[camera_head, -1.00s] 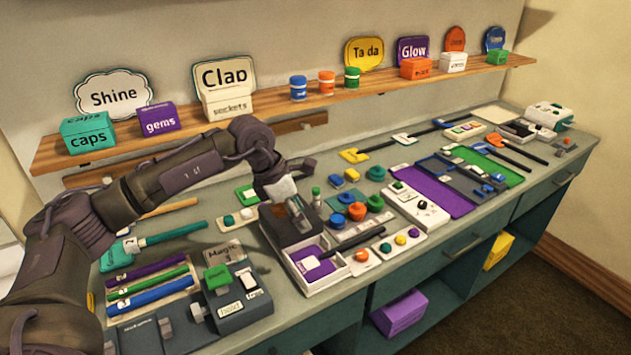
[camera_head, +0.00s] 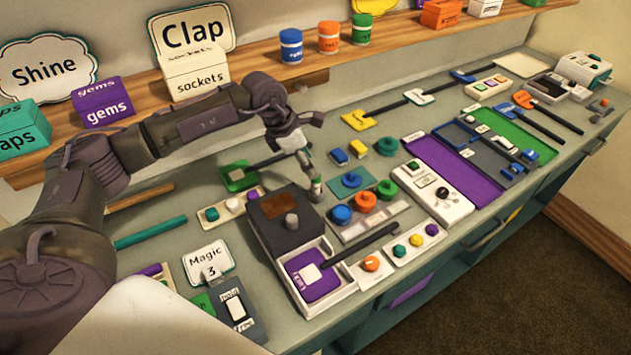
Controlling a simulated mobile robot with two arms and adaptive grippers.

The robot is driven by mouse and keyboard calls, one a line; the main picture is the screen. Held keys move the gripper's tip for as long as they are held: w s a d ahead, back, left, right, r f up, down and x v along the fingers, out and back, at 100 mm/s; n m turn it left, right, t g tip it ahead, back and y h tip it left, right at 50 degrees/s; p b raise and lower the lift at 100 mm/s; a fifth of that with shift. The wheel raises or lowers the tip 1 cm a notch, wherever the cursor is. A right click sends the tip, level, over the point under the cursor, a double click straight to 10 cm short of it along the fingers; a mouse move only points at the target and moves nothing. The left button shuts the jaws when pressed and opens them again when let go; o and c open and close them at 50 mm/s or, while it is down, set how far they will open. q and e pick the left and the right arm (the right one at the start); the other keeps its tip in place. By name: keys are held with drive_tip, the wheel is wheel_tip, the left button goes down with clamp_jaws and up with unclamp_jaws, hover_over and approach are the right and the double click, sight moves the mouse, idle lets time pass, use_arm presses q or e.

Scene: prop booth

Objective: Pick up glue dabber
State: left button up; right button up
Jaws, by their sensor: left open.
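My left gripper (camera_head: 314,180) is open and points down just behind the dark box (camera_head: 275,232), with its fingertips low over the counter. No glue dabber can be clearly made out in the head view. A small green-capped bottle that may be it was visible earlier; its spot is now covered by the gripper's fingers. I cannot tell whether the fingers touch it. My right gripper is not in view.
A white tray (camera_head: 350,291) with a purple card and black rod lies in front of the dark box. Round blue, orange and green pieces stand close right of the gripper. A shelf with labelled boxes (camera_head: 195,75) runs behind.

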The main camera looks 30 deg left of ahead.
sight(316, 179)
use_arm(q)
drive_tip(key=p+x, duration=0.1)
drive_tip(key=x, duration=0.2)
drive_tip(key=shift+w+a+f, duration=0.1)
drive_tip(key=shift+a, duration=0.05)
drive_tip(key=p+x, duration=0.2)
drive_tip(key=x, duration=0.1)
drive_tip(key=shift+f, duration=0.75)
drive_tip(key=c, duration=0.6)
clamp_jaws()
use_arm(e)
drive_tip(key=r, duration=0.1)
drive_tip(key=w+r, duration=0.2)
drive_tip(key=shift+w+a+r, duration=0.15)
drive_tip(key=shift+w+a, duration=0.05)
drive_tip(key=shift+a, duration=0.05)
